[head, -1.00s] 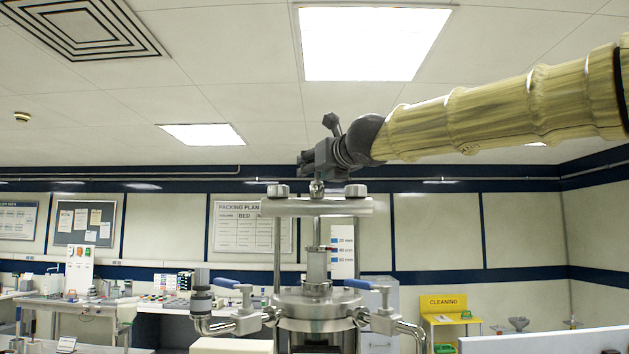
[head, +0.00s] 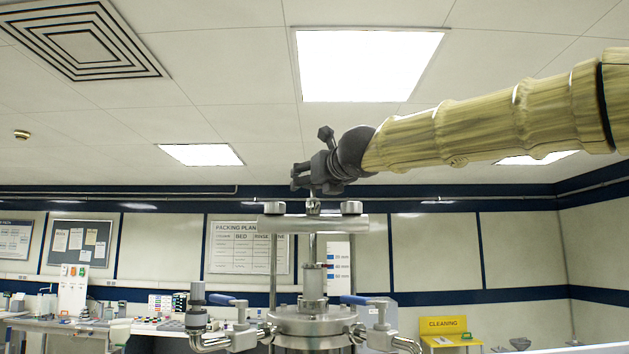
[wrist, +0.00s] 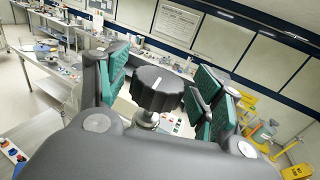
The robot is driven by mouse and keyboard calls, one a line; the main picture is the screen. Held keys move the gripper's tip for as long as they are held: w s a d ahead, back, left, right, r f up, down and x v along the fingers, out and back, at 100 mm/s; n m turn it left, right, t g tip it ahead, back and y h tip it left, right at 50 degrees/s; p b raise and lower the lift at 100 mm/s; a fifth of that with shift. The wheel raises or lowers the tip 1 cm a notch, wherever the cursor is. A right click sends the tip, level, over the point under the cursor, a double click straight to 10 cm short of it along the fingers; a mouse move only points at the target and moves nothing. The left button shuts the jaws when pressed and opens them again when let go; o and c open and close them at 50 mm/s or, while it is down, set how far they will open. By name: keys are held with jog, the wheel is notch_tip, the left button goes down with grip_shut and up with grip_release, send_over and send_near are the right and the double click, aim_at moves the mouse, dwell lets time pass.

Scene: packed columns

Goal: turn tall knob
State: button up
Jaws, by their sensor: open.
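The packed column is a steel vessel (head: 312,322) with a central upright spindle (head: 312,250) passing through a steel crossbar (head: 325,224). In the wrist view, a black ribbed knob (wrist: 157,88) on a metal stem sits between the green-padded fingers of my gripper (wrist: 156,92). Gaps show on both sides of the knob, so the fingers are open around it and do not appear to press on it. In the head view, my gripper (head: 302,176) lies level just above the crossbar's middle, over the spindle top. The knob is hidden there by the gripper.
Two round nuts, left (head: 274,207) and right (head: 351,207), cap the crossbar ends close below my gripper. Blue-handled valves, left (head: 241,325) and right (head: 380,325), flank the vessel. Benches (head: 55,325) and a yellow cleaning stand (head: 443,325) are farther back. The air above is clear.

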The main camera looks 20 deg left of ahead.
jog(key=shift+w+a+f, duration=0.1)
jog(key=v, duration=1.2)
